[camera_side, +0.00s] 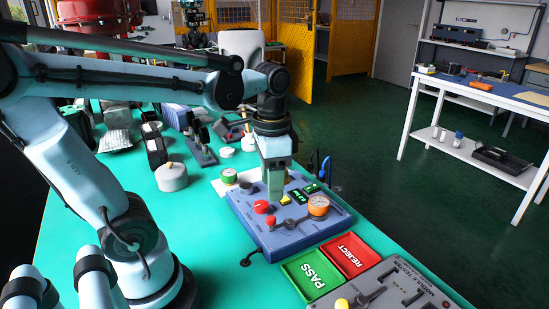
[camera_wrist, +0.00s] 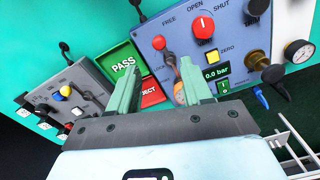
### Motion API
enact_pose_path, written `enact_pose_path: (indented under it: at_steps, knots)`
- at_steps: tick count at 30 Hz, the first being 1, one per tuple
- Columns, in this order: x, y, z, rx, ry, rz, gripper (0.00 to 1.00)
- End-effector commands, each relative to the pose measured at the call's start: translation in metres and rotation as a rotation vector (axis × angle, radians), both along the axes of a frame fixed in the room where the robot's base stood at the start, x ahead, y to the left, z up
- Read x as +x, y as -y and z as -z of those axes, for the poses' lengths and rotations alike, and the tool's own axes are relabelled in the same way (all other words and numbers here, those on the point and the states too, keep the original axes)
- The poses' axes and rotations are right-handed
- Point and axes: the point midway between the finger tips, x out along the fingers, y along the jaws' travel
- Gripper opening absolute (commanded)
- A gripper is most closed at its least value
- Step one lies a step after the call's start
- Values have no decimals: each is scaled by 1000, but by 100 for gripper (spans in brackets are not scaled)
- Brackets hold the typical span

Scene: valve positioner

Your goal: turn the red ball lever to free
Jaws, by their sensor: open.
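The blue-grey valve positioner panel (camera_side: 275,238) lies on the green bench. Its lever ends in a red ball (camera_side: 270,220) and runs toward an orange-rimmed dial (camera_side: 318,205). In the wrist view the red ball (camera_wrist: 158,42) lies near the FREE lettering (camera_wrist: 168,22), with partly hidden lettering below it. A separate red knob (camera_wrist: 203,25) with a white pointer sits beside OPEN and SHUT. My gripper (camera_wrist: 160,66) is open and empty, its green fingers spread; they partly cover the lever and dial. In the side view my gripper (camera_side: 274,192) is above the panel's back part, apart from the ball.
A green PASS tray (camera_side: 312,274) and a red REJECT tray (camera_side: 348,254) adjoin the panel. A grey module tester (camera_side: 400,290) lies in front. A round grey weight (camera_side: 171,178) and other bench items stand at left. A brass knob and gauge (camera_wrist: 298,51) show at right.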

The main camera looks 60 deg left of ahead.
Motion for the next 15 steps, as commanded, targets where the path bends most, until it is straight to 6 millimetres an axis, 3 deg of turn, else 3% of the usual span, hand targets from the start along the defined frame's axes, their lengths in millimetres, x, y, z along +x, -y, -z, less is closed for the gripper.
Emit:
enact_pose_path:
  at_steps: [6,15]
  knots:
    - [0,0,-27,0,0,0,49]
    - [0,0,-38,0,0,0,49]
